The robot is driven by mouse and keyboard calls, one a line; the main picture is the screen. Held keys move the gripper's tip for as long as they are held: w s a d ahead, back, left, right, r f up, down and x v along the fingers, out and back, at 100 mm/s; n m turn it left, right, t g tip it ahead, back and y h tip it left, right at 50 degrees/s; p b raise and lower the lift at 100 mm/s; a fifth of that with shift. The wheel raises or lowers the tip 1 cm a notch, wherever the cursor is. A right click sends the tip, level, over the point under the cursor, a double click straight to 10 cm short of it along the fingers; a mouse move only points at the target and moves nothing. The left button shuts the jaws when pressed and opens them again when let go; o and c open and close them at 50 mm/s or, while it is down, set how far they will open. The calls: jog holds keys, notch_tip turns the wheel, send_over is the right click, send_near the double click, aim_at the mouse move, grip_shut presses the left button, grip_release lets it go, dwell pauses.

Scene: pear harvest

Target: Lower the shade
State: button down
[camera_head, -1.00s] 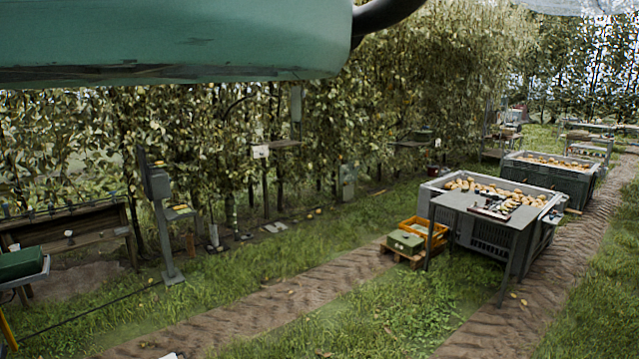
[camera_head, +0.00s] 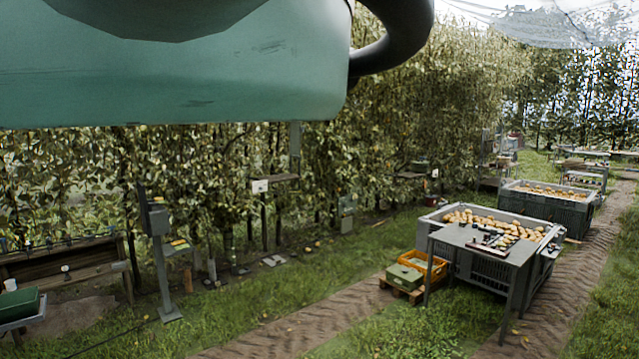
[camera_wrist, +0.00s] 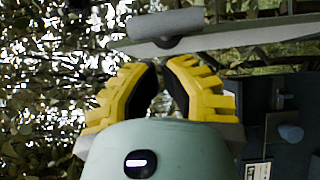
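Pale translucent netting (camera_head: 560,22) hangs across the top right of the head view, over the far rows; it may be the shade. My gripper (camera_wrist: 161,62) shows in the wrist view with two ribbed yellow fingers and black inner pads. The fingers curve toward each other with a narrow gap at the tips, and I see nothing held between them. Behind the tips are a grey bar (camera_wrist: 230,38) and a short grey cylinder (camera_wrist: 165,28). I cannot tell if they touch the gripper. My gripper is not visible in the head view.
In the wrist view a dark box (camera_wrist: 265,95) with a knob stands at the right. In the head view a grey post with a box (camera_head: 157,220) stands at left. A grey pear bin (camera_head: 500,260) and yellow crate (camera_head: 428,263) stand at right. Grass lies between.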

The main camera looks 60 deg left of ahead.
jog(key=shift+s+d+p, duration=0.25)
jog(key=shift+s+p, duration=0.5)
jog(key=shift+s, duration=0.05)
jog(key=shift+s, duration=0.15)
